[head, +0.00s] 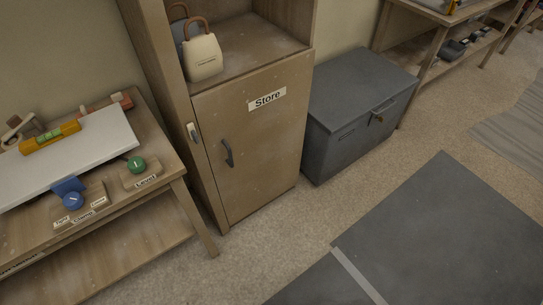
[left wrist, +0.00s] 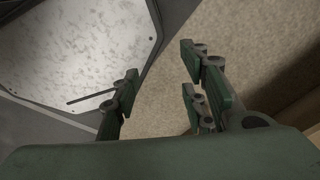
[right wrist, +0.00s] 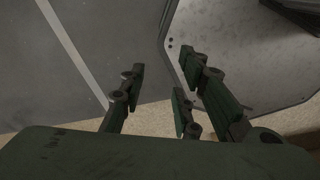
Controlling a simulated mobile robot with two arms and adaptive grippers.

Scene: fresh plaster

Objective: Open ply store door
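The ply store door (head: 258,140) is a brown wooden panel with a "Store" label (head: 267,98), and it is closed in the cabinet in the head view. A dark curved handle (head: 227,152) is on its left side. A small pale latch piece (head: 192,132) sits on the cabinet frame left of the door. Neither gripper shows in the head view. My left gripper (left wrist: 160,98) is open and empty in the left wrist view, above the floor. My right gripper (right wrist: 155,92) is open and empty in the right wrist view. The door shows in neither wrist view.
A workbench (head: 178,180) with a white board, coloured knobs and a level stands left of the cabinet. A grey chest (head: 358,110) stands close to its right. A cream padlock-shaped item (head: 202,58) sits on the shelf above. Speckled floor (head: 290,235) and dark mats (head: 440,215) lie in front.

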